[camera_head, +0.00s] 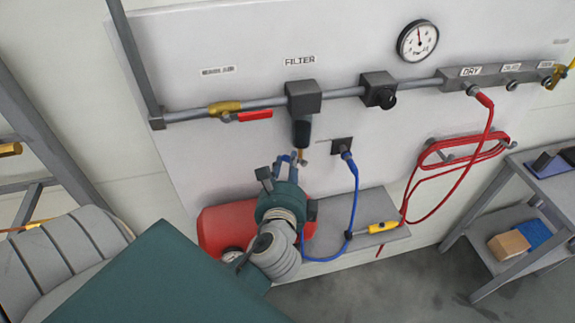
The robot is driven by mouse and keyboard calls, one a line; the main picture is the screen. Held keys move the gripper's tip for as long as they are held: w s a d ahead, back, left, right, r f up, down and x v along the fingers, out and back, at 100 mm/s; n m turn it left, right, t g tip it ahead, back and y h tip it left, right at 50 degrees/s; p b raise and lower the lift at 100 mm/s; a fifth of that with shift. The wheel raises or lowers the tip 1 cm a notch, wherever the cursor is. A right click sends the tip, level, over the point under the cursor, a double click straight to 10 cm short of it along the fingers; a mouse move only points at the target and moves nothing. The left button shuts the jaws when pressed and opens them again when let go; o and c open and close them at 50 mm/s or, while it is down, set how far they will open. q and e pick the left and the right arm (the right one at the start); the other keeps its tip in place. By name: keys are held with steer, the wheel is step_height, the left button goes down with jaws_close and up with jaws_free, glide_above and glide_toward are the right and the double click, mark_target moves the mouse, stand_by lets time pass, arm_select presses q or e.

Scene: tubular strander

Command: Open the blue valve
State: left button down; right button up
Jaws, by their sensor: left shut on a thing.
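My left gripper (284,172) reaches up from below to just under the filter (303,98) on the wall panel. Its fingers are shut on the blue valve (292,160), a small blue handle next to a brass fitting under the filter's dark bowl (301,133). The fingers and wrist hide part of the handle, so its exact angle is hard to tell. My right gripper is not in view.
A pipe with a red-handled yellow valve (225,109), a regulator (378,90) and a gauge (418,40) runs across the panel. A red tank (213,226) sits behind my arm. A blue hose (355,190) and red hose (455,150) hang to the right.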

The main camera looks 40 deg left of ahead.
arm_select(q)
steer(key=shift+w+a+r, duration=0.1)
steer(key=shift+r, duration=0.15)
steer(key=c, duration=1.5)
jaws_free()
steer(key=shift+o, duration=0.2)
steer(key=shift+w+a+f, duration=0.1)
steer(key=shift+f, duration=0.1)
steer(key=v, duration=1.2)
